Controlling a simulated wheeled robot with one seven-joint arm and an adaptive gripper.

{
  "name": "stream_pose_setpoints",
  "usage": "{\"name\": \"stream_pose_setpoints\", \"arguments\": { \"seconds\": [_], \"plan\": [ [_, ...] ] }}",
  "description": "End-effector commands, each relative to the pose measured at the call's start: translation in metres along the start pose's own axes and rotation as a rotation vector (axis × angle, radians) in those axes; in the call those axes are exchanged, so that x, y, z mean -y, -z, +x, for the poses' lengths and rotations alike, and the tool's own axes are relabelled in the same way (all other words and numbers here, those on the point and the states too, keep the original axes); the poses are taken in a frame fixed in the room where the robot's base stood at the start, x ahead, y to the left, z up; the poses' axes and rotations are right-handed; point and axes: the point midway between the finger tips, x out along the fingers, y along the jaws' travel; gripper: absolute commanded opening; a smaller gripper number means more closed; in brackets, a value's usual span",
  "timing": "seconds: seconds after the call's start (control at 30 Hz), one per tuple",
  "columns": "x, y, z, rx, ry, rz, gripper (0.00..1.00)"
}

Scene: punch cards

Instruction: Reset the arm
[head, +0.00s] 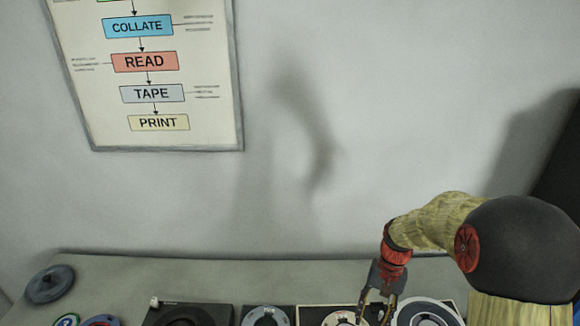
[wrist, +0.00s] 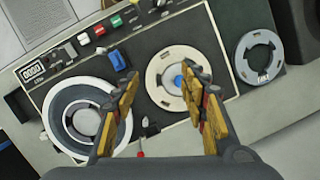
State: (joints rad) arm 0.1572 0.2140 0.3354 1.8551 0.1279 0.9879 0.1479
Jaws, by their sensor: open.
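My gripper (head: 376,312) hangs low over the desk at the right of the head view, on my bent arm. In the wrist view my gripper (wrist: 163,92) is open, with its two yellow-and-dark fingers wide apart and nothing held between them. Between and beyond the fingers is a cream reel (wrist: 160,90) with a blue hub on a dark tape deck (wrist: 140,45). A grey-and-white reel (wrist: 62,100) lies on the deck left of the left finger. I cannot tell the fingers' height above the deck.
The deck has several coloured buttons, a blue switch (wrist: 117,60) and a counter (wrist: 32,71). A grey reel (wrist: 258,56) lies to its right. A dark disc (head: 50,284) lies at the desk's left. A flow-chart poster (head: 215,125) hangs on the wall; the space before it is clear.

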Motion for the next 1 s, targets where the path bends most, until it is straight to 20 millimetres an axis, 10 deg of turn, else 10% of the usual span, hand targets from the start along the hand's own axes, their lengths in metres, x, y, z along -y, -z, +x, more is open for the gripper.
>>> {"name": "stream_pose_setpoints", "arguments": {
  "seconds": [0.6, 1.0],
  "plan": [
    [-0.024, -0.14, -0.041, -0.423, -0.046, -0.317, 0.44],
    [-0.028, -0.194, -0.046, -0.705, -0.011, -0.394, 0.44]
  ]
}}
